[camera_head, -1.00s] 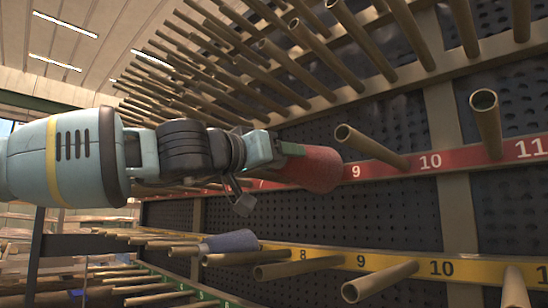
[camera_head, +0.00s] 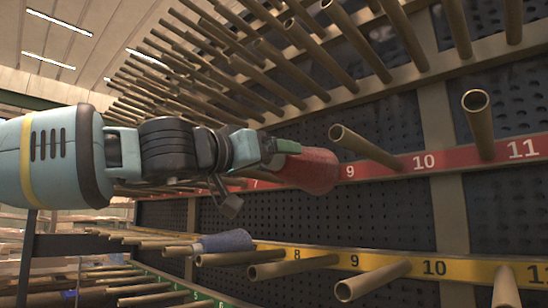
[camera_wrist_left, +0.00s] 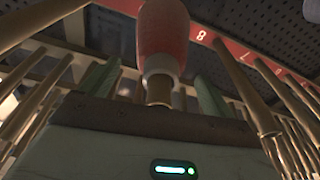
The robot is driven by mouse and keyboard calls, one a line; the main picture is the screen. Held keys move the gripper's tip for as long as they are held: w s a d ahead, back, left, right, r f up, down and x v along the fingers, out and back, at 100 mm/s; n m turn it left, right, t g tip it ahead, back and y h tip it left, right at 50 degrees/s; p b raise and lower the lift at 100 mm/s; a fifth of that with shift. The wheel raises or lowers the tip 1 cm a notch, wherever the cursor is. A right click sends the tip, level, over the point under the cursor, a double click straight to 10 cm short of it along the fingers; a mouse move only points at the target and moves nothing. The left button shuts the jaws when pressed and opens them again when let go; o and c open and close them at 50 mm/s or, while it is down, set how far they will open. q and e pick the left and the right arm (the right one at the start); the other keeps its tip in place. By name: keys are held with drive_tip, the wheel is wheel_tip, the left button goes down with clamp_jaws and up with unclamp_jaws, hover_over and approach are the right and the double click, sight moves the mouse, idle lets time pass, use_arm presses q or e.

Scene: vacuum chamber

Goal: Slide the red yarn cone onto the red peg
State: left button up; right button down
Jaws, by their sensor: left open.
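The red yarn cone (camera_head: 312,171) sits on the rack by the red strip, left of label 9. In the left wrist view the cone (camera_wrist_left: 163,32) is around a peg (camera_wrist_left: 158,92), whose brown end sticks out of the pale core toward my palm. My left gripper (camera_head: 284,150) is at the cone's near end in the head view. In the left wrist view its two green fingers (camera_wrist_left: 155,88) are open, one on each side of the peg end, apart from the cone. The cone hides most of its peg. My right gripper is not in view.
A grey-blue yarn cone (camera_head: 224,241) sits on a peg at the yellow strip (camera_head: 398,264) below. Bare pegs (camera_head: 368,147) stick out all around, above, below and to the right of my left arm. The red strip (camera_head: 460,157) runs across the dark perforated panel.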

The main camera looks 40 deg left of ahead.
use_arm(q)
drive_tip(key=shift+s+a+f, duration=0.1)
drive_tip(key=shift+s+f, duration=0.1)
drive_tip(key=shift+s, duration=1.2)
drive_tip(key=shift+s+a+f, duration=0.1)
drive_tip(key=shift+s+f, duration=0.05)
drive_tip(key=shift+s, duration=1.25)
